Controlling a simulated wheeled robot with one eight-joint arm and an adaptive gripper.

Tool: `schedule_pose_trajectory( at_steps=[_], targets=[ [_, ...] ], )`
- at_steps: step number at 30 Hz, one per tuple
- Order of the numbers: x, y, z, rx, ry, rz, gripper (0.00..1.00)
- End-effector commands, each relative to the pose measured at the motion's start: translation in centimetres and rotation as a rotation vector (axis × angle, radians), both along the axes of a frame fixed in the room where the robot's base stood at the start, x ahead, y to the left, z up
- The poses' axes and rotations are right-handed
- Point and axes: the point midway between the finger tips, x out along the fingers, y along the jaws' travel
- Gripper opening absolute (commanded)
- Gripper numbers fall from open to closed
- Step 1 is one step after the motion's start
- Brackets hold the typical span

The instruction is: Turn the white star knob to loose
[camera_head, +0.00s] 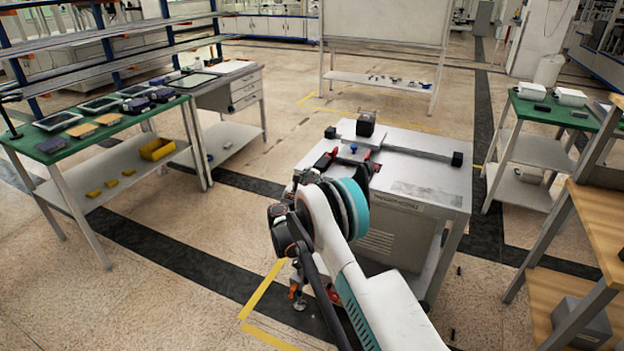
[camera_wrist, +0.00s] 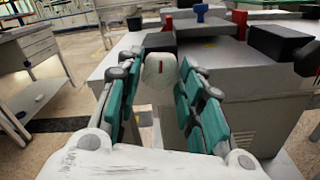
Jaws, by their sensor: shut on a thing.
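The white star knob (camera_wrist: 160,78) is in the middle of the wrist view, on the near side of the grey cabinet (camera_wrist: 232,75). A short red mark stands near upright on its face. My gripper (camera_wrist: 164,72) has its teal-padded fingers on both sides of the knob and is shut on it. In the head view my arm's end is at the cabinet's near left edge, and the arm hides the knob. The cabinet (camera_head: 428,192) also shows there.
On the cabinet top are a black block (camera_head: 366,123), a blue knob (camera_head: 353,149) and red parts (camera_head: 375,167). A green-topped bench (camera_head: 62,150) stands left, another green-topped table (camera_head: 552,112) right. A wooden shelf unit (camera_head: 598,215) is near right. Floor is open left of the cabinet.

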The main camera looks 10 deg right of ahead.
Motion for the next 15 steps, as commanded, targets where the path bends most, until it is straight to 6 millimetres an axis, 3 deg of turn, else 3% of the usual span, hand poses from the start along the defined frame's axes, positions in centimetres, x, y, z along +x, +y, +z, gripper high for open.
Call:
schedule_pose_trajectory(
  at_steps=[15],
  targets=[
    [-0.07, 0.06, -0.15, -0.12, 0.089, 0.002, 0.11]
  ],
)
